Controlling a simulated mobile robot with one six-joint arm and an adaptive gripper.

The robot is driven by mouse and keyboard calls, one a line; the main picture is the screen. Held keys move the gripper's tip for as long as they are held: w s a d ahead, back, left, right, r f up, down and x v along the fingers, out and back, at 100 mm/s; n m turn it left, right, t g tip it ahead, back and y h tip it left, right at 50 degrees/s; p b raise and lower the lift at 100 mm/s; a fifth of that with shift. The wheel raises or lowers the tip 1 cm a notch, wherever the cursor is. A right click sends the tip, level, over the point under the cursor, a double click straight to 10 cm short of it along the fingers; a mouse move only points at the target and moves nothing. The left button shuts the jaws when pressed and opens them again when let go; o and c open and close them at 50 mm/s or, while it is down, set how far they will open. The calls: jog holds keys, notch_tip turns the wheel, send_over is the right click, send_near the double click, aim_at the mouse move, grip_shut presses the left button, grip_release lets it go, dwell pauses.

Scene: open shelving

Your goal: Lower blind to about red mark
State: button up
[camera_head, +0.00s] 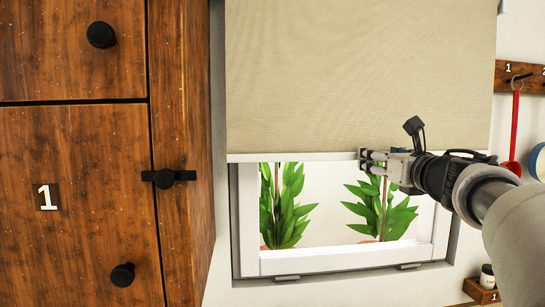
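The beige blind (360,75) hangs over the upper part of the window and ends in a pale bottom bar (290,157). Below the bar the lower part of the window (345,261) is uncovered. My gripper (365,161) is at the bar, right of its middle, with its fingers pointing left. The fingertips overlap the bar in the picture and look spaced apart, one higher than the other. I cannot tell whether they are closed on it. I cannot make out a red mark.
Leafy plants (287,205) show through the glass. A wooden cabinet (75,190) with black knobs stands close on the left. On the right are a hook board (530,82) with a red-handled utensil (516,130) and a small wooden shelf (480,292) holding a jar (487,277).

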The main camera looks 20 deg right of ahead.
aim_at(376, 113)
jog(key=o, duration=1.2)
jog(key=shift+o, duration=1.3)
jog(key=shift+r, duration=0.2)
jog(key=shift+o, duration=1)
jog(key=r, duration=0.8)
jog(key=shift+a+r, duration=0.2)
jog(key=shift+a, duration=0.05)
jog(key=shift+d+r, duration=0.35)
jog(key=shift+r, duration=0.15)
jog(key=shift+a+r, duration=0.15)
